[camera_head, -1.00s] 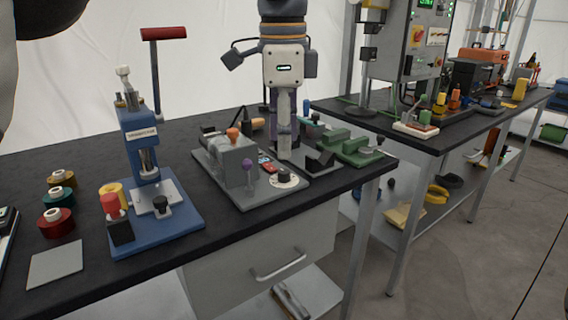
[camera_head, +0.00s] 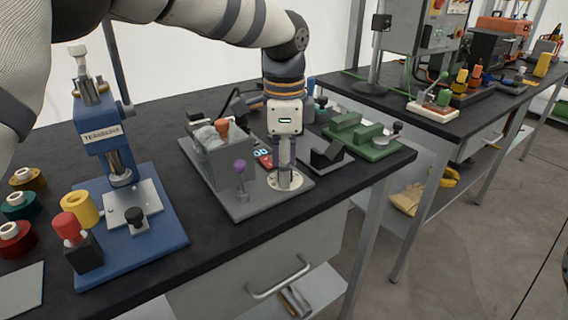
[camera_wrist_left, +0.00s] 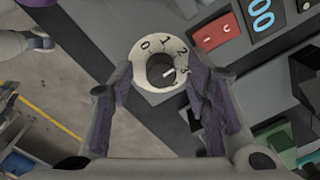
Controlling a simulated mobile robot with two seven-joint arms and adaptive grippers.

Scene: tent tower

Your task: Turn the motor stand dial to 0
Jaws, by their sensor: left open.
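The motor stand (camera_head: 240,185) is a grey plate with a grey block and purple-topped lever on the black bench. Its dial (camera_head: 275,183), near the plate's front right, is a white disc, partly hidden by my gripper. In the left wrist view the dial (camera_wrist_left: 147,50) shows 0, 1, 2 and 3 around a dark knob (camera_wrist_left: 158,68). The knob's white pointer points right, seemingly near 3. My left gripper (camera_head: 285,182) points down over the dial; in the wrist view its open fingers (camera_wrist_left: 160,80) are on both sides of the knob. Contact cannot be told.
A dark angled block (camera_head: 326,156) and a green fixture (camera_head: 365,138) stand to the right. A blue press (camera_head: 125,215) stands left. The bench's front edge is close to the dial.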

